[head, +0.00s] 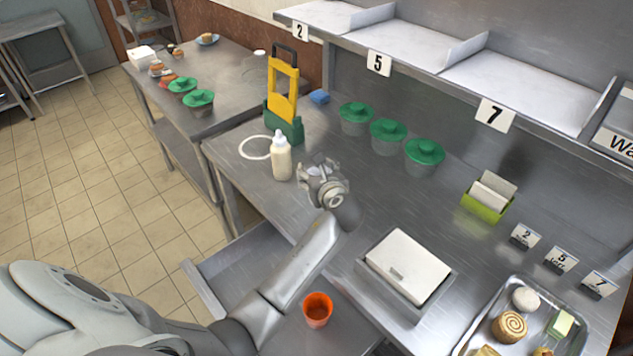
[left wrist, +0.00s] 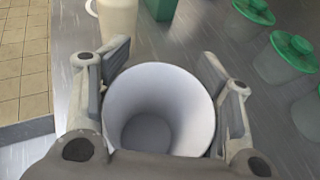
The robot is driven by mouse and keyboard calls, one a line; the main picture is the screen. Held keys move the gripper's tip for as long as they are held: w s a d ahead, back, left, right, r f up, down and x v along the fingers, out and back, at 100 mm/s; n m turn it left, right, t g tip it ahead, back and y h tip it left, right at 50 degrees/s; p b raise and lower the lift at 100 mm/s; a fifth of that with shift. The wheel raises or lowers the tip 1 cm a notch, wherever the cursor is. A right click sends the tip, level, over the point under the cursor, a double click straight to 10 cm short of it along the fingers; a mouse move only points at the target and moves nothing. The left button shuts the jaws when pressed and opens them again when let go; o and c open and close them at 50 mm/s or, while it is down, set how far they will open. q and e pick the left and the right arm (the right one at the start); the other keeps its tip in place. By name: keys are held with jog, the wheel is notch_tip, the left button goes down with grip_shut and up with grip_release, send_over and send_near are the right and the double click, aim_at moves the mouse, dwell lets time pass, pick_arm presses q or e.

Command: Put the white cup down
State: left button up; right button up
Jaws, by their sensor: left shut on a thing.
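The white cup (left wrist: 160,88) fills the middle of the left wrist view, and I look down into its open, empty inside. The two fingers of my left gripper (left wrist: 163,95) are closed on its sides. In the head view my left gripper (head: 325,180) is over the steel counter (head: 385,215), just right of a cream squeeze bottle (head: 281,160). The cup is mostly hidden by the gripper there. I cannot tell whether its base touches the counter. My right gripper is out of view.
A white ring (head: 256,148) lies left of the bottle, near a yellow and green caddy (head: 284,100). Several green-lidded pots (head: 388,133) stand behind. A white-lidded box (head: 408,266), a food tray (head: 470,335) and an orange cup (head: 317,309) are nearer. Bare counter lies right of my gripper.

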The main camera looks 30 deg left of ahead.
pick_arm(q)
jog(key=shift+w+a+f, duration=0.2)
jog(key=shift+w+f, duration=0.1)
jog(key=shift+f, duration=0.15)
jog(key=shift+w+a+f, duration=0.2)
jog(key=shift+w+f, duration=0.05)
jog(key=shift+f, duration=0.15)
notch_tip(320, 180, down, 3)
jog(key=shift+w+f, duration=0.1)
jog(key=shift+f, duration=0.05)
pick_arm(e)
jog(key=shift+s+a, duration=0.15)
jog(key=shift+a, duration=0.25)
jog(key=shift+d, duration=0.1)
pick_arm(q)
jog(key=shift+f, duration=0.15)
jog(key=o, duration=1.1)
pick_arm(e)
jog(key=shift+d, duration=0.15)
